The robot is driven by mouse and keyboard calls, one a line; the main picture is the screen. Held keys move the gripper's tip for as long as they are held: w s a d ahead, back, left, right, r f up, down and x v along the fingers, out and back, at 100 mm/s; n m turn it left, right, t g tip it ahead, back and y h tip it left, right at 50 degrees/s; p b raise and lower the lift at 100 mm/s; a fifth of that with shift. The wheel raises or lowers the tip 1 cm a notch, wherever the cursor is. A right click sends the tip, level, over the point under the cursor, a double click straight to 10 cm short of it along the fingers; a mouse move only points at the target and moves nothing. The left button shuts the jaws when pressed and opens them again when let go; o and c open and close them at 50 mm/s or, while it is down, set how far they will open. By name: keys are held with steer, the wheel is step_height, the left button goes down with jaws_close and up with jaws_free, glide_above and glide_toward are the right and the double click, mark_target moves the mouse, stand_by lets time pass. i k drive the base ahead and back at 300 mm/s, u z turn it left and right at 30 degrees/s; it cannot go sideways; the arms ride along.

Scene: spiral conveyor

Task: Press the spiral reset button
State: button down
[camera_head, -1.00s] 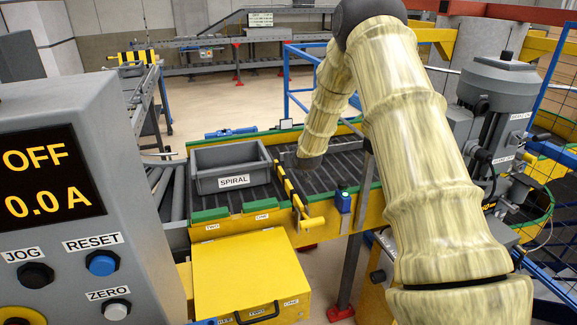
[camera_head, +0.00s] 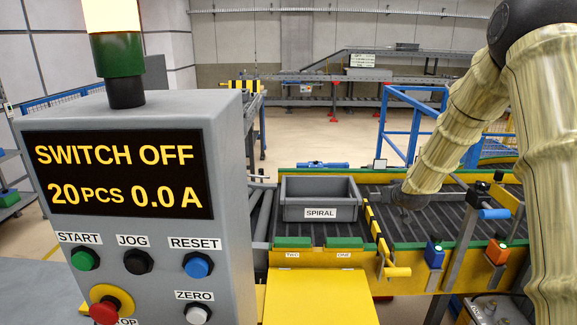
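The blue reset button (camera_head: 198,265) sits under its RESET label on the front of the grey control box (camera_head: 232,150), at the left. Nothing covers it. My arm comes down from the upper right, and my gripper (camera_head: 384,193) is at its dark lower end, over the conveyor just right of the SPIRAL tray. It is well to the right of the button and apart from it. The fingers are too small and dark against the belt to tell open from shut. The display (camera_head: 120,175) reads SWITCH OFF, 20 PCS, 0.0 A.
Green start (camera_head: 85,259), black jog (camera_head: 138,262) and white zero (camera_head: 198,313) buttons and a red stop knob (camera_head: 106,308) surround the reset button. The grey SPIRAL tray (camera_head: 320,213) stands on the conveyor (camera_head: 440,222).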

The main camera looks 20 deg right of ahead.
mark_target(196, 267)
steer(key=k, duration=1)
